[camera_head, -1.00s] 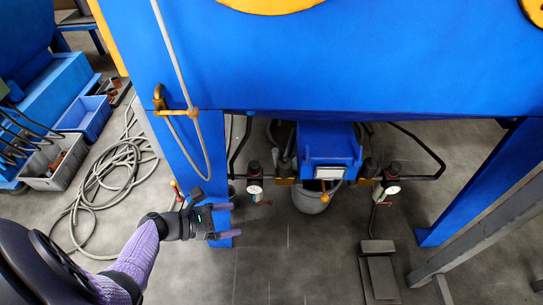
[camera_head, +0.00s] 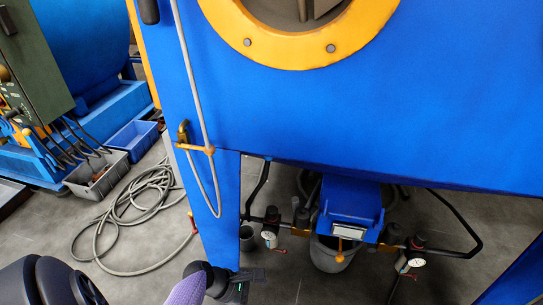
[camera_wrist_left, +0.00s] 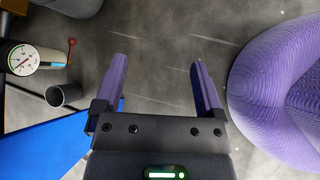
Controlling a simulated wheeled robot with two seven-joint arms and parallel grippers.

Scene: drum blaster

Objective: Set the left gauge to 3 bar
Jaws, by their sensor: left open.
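The left gauge (camera_head: 268,238) has a small white dial and sits on dark pipework under the blue machine, with a black knob above it and a red-handled lever at its lower right. In the left wrist view the gauge (camera_wrist_left: 22,60) is at the left edge, its reading too small to tell. My left gripper (camera_head: 252,275) is low in the head view, below and left of the gauge and apart from it. In the wrist view its two purple fingers (camera_wrist_left: 160,82) are spread with only floor between them. My right gripper is not in view.
A blue machine leg (camera_head: 213,215) stands just left of the gauge. A grey cup (camera_head: 247,238) is beside it. A second gauge (camera_head: 415,262) is at the right. A bucket (camera_head: 332,255) is between them. A coiled hose (camera_head: 135,215) lies on the floor at left.

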